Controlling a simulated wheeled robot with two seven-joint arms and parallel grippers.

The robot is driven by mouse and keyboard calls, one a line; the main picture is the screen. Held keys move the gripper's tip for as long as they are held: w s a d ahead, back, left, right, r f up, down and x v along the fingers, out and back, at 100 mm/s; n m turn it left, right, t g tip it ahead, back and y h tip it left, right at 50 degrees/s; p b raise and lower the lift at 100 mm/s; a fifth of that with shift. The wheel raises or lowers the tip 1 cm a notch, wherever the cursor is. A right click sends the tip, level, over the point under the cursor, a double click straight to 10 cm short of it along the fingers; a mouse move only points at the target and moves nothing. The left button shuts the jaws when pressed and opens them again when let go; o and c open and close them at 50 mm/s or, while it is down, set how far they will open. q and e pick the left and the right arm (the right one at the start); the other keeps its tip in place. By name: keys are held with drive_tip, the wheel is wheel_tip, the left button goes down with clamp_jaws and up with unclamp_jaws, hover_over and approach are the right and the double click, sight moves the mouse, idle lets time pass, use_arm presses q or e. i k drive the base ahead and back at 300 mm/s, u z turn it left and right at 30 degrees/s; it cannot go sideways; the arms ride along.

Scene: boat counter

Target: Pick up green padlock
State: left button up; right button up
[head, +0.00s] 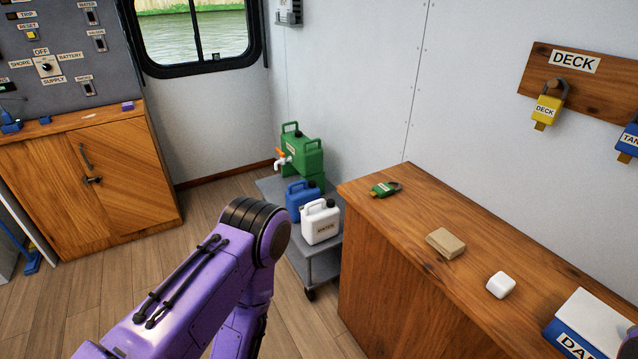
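The green padlock (383,189) lies on the wooden counter (440,215) near its far left corner. It has a dark shackle pointing right and a yellowish part at its lower left. Nothing touches it. My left arm, purple with a dark joint, reaches in from the bottom left and bends down in front of the counter's left side. Its gripper is out of the picture. My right gripper is not clearly seen; only a small dark shape shows at the right edge.
A tan block (445,243), a white block (501,285) and a blue-and-white box (590,325) sit on the counter. A yellow padlock (546,110) hangs on the DECK board (585,78). A grey cart (322,268) with jugs stands left of the counter.

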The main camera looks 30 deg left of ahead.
sight(381, 190)
drive_tip(key=u, duration=2.1)
drive_tip(key=i, duration=1.4)
